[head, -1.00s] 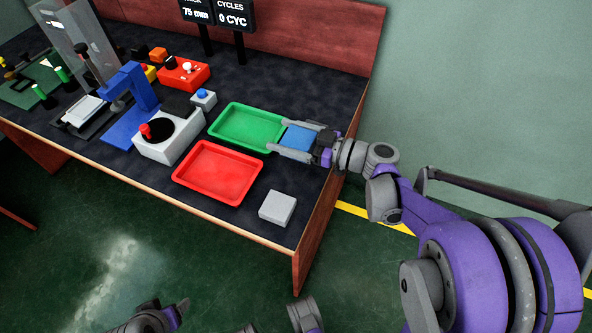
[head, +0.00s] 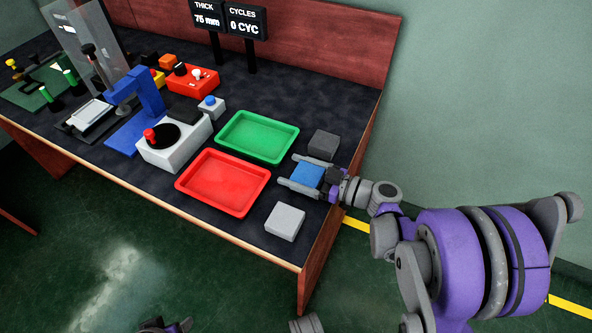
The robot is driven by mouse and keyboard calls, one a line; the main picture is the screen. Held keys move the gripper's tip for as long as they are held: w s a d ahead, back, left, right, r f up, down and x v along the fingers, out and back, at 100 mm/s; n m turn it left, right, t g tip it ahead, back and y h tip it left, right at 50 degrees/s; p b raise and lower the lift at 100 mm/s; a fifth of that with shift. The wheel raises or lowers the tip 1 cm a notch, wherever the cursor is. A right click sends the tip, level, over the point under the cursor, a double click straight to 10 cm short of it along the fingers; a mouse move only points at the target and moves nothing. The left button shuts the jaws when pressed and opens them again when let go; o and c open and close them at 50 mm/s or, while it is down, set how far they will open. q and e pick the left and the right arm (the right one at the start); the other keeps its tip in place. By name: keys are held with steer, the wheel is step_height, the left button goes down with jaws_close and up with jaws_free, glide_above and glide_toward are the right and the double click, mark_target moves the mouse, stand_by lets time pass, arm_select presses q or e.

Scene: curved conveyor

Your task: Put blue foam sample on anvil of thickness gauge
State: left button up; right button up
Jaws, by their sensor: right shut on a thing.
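The blue foam sample (head: 308,174) is a small blue block near the right end of the bench. My right gripper (head: 289,170) is shut on it, with one finger along each side. I cannot tell how far above the bench top it is. A blue C-shaped frame (head: 148,92) on a blue base stands left of centre. Beside it is a pale box (head: 160,154) with a black disc and a red knob. Which of these is the thickness gauge with the anvil is not clear. My left gripper cannot be made out.
A green tray (head: 231,138) and a red tray (head: 181,184) lie left of my right gripper. A dark grey block (head: 323,143) is behind it and a light grey block (head: 285,222) in front. A blue-button box (head: 211,107) and red control box (head: 193,81) stand farther back.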

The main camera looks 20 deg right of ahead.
mark_target(321, 183)
steer(key=shift+f, duration=0.35)
arm_select(q)
steer(key=shift+f, duration=0.15)
arm_select(e)
steer(key=o, duration=1)
steer(key=shift+r, duration=0.1)
steer(key=shift+o, duration=0.2)
steer(key=p+v, duration=0.1)
steer(key=v, duration=0.9)
steer(key=shift+s+d, duration=0.2)
steer(key=shift+d, duration=0.1)
steer(key=p+v, duration=0.2)
steer(key=v, duration=0.2)
steer(key=shift+g+h, duration=0.4)
steer(key=shift+g, duration=0.1)
steer(key=x, duration=0.4)
steer(key=shift+w+a+b, duration=0.1)
steer(key=shift+a+b, duration=0.2)
steer(key=shift+a, duration=0.05)
arm_select(q)
steer(key=shift+w+a+r+b, duration=0.2)
steer(key=shift+a+r, duration=0.2)
steer(key=shift+r, duration=0.2)
steer(key=shift+w+a+r+b, duration=0.1)
steer(key=shift+a+r+b, duration=0.1)
steer(key=shift+a+r, duration=0.25)
arm_select(e)
steer(key=shift+x, duration=2.8)
